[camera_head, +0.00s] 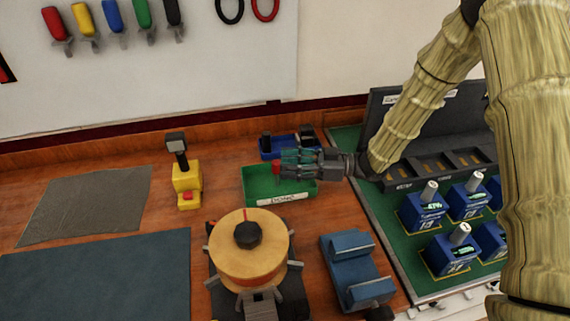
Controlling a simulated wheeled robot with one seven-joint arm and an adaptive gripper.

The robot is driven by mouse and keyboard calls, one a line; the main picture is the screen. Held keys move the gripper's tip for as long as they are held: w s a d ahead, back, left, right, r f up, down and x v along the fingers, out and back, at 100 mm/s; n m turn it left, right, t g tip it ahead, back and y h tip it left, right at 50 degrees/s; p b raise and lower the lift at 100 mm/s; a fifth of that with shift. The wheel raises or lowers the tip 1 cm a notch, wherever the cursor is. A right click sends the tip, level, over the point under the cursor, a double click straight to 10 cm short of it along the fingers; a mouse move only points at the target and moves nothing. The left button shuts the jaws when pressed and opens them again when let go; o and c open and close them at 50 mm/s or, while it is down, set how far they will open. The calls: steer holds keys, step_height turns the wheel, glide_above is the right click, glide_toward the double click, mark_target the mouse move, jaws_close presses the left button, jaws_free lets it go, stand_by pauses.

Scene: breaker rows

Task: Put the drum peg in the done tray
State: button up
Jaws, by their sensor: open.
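The green tray labelled "DONE" (258,186) sits on the wooden bench near the middle. My gripper (284,162) is open, with its fingers pointing left above the tray's back right part. A small red thing (276,168) shows at the fingertips, over or in the tray. It may be the drum peg, but it is too small to tell, and I cannot tell whether it touches the fingers. The round wooden drum (265,265) with a black knob stands in front of the tray. My fingers hide part of the tray's inside.
A blue bin (268,153) stands behind the tray. A yellow stand with a red button (187,185) is to the left. A blue cradle (352,265) sits right of the drum. Blue breaker blocks (424,214) fill the green board at right. Mats lie at left.

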steer(key=d, duration=0.3)
steer(key=d+b, duration=0.1)
steer(key=d, duration=0.2)
steer(key=d+b, duration=0.1)
steer(key=d, duration=0.2)
steer(key=shift+s+d+f, duration=0.1)
steer(key=shift+s+d, duration=0.2)
steer(key=shift+d, duration=0.5)
stand_by(0.5)
